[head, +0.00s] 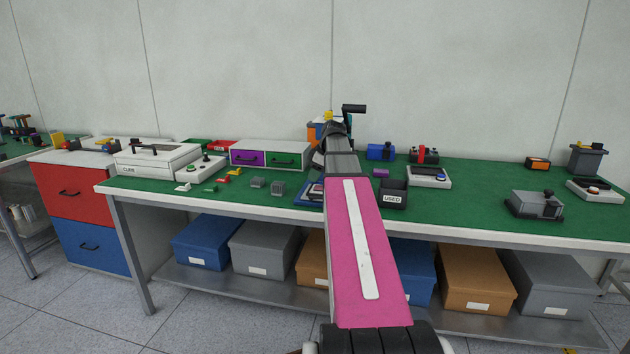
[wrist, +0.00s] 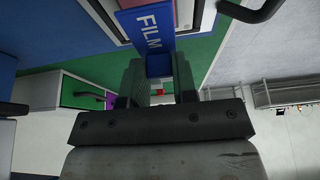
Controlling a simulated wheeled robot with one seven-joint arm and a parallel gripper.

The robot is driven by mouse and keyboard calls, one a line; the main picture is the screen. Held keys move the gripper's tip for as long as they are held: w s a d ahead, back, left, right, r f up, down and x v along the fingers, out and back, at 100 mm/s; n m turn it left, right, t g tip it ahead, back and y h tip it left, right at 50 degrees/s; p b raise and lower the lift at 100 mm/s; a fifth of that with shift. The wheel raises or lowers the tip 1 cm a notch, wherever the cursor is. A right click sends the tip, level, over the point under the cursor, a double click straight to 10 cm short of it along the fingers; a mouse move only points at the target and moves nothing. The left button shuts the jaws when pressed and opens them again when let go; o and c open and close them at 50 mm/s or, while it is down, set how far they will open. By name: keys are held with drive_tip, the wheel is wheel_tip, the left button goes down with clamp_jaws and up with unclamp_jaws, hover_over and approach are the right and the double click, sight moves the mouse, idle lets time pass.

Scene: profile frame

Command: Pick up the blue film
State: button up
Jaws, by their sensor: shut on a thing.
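The blue film (wrist: 147,27) is a blue plate with white lettering FILM, at the top middle of the wrist view. Its small blue block (wrist: 159,66) sits between the fingertips of my gripper (wrist: 159,72). The gripper is shut on this block. The plate lies beside a pale frame with a dark and pinkish inside, cut off by the picture's top edge. In the head view my arm hides the gripper and most of what is around it. A blue-edged flat piece (head: 303,196) shows just left of the arm; I cannot tell if it is the film.
The green bench (head: 460,215) carries a dark box marked USED (head: 393,194) right of my arm. A purple and a green drawer unit (head: 270,154) and a white CURE machine (head: 152,160) stand left. A white device (head: 429,177) stands right. Bare green surface lies between the right-hand devices.

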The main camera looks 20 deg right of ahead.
drive_tip(key=shift+r, duration=0.85)
drive_tip(key=s+a+r, duration=0.5)
drive_tip(key=a+r, duration=0.2)
drive_tip(key=a, duration=0.3)
wheel_tip(320, 180, up, 8)
drive_tip(key=shift+s+a, duration=0.2)
